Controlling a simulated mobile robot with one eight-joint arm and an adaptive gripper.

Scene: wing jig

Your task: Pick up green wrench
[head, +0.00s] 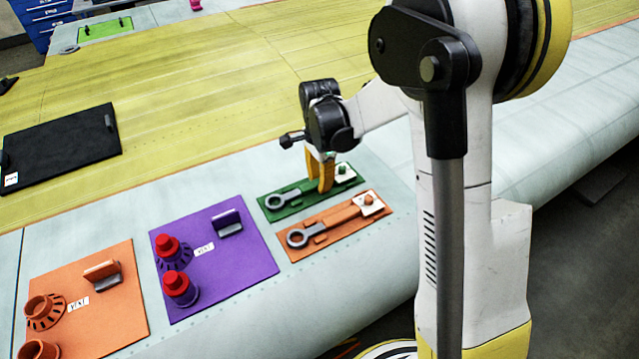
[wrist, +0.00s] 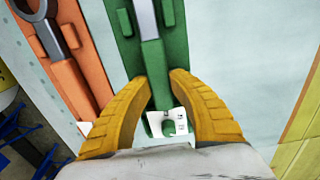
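The green wrench (head: 275,202) lies in a green holder board (head: 296,211) on the wing surface. Its ring end is grey and points left in the head view. In the wrist view its grey shaft (wrist: 146,22) runs up the green holder (wrist: 178,50), with a white label near the bottom. My gripper (head: 321,188) points down over the right half of the holder. In the wrist view my gripper's yellow fingers (wrist: 162,76) stand apart on either side of the green shaft, with visible gaps. In the head view the fingers hide part of the wrench.
An orange holder with a similar wrench (head: 298,238) lies close beside the green one. A purple board (head: 240,261) with red-topped parts and an orange board (head: 105,320) lie further left. A black board (head: 60,145) lies on the yellow-green surface. Pale wing surface beyond the green holder is clear.

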